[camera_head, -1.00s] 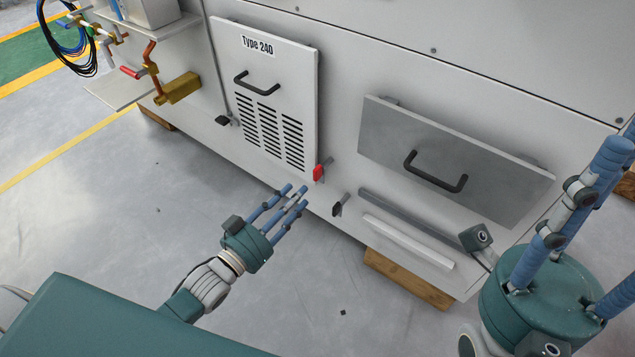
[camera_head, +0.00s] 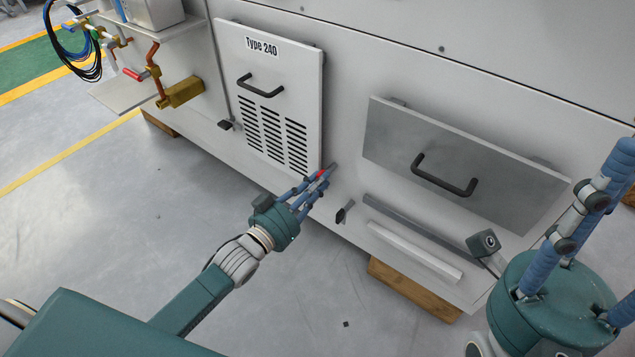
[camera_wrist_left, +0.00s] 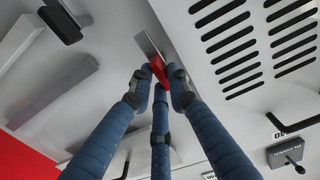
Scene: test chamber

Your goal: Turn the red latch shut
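The red latch (camera_head: 321,174) is at the lower right corner of the vented "Type 240" panel (camera_head: 300,70), mostly covered by my fingers in the head view. In the left wrist view the red latch (camera_wrist_left: 159,70) shows between the fingertips, with a grey metal plate behind it. My left gripper (camera_head: 322,177) has its three blue fingers drawn together around the latch; its fingertips (camera_wrist_left: 160,82) appear to touch it from the sides. My right gripper (camera_head: 610,185) is at the right edge, its fingers spread and nothing seen between them.
A black latch (camera_head: 343,212) sits to the right of the red one, another black latch (camera_head: 227,125) to the left. A grey drawer panel with a black handle (camera_head: 443,176) and a light rail (camera_head: 413,250) are on the right.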

